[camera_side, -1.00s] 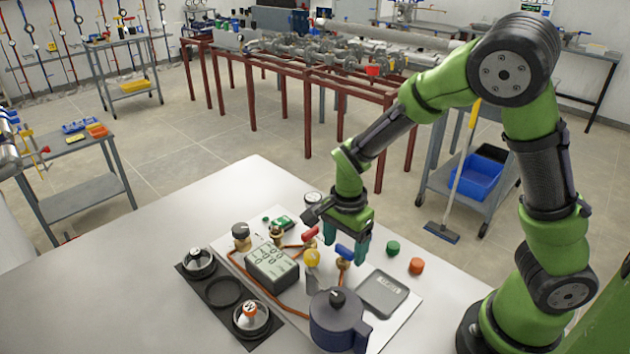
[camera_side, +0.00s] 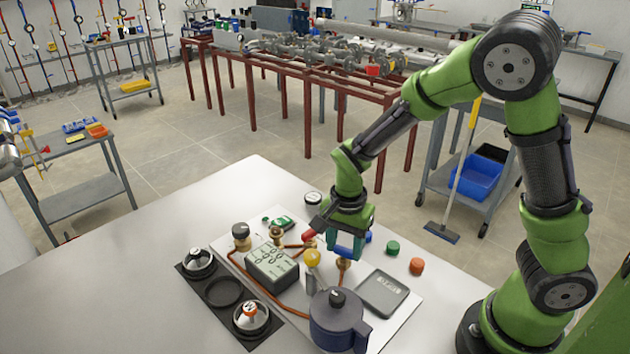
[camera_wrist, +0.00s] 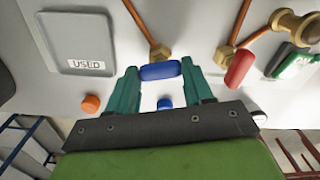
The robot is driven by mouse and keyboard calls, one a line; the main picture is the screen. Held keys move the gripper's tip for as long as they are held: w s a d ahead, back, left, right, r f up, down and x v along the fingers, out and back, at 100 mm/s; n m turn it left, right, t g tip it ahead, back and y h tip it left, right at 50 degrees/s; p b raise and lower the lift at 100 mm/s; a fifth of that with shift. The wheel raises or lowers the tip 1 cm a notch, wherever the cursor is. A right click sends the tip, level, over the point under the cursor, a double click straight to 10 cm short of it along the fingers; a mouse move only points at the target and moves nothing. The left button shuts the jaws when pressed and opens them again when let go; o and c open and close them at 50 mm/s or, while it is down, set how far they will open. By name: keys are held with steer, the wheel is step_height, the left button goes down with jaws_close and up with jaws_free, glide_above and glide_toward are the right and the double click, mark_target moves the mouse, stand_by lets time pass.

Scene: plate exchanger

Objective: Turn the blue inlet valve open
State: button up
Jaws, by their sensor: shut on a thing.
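The blue valve handle (camera_wrist: 160,71) lies between the tips of my gripper's teal fingers (camera_wrist: 160,76) in the wrist view, one finger at each end of it. The handle sits on a brass valve body (camera_wrist: 160,52) with a copper pipe running from it. In the side view my gripper (camera_side: 344,250) is lowered over this valve (camera_side: 343,264), and the fingers hide most of the handle. My gripper is shut on the handle. The valve's exact turn angle is hard to tell.
A red valve handle (camera_wrist: 239,68) is close beside the gripper. The table's left part is clear.

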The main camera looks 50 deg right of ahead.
mark_target(344, 248)
steer(key=n, duration=1.1)
steer(key=shift+n, duration=1.8)
steer(key=o, duration=1)
steer(key=shift+o, duration=0.2)
step_height(344, 248, up, 17)
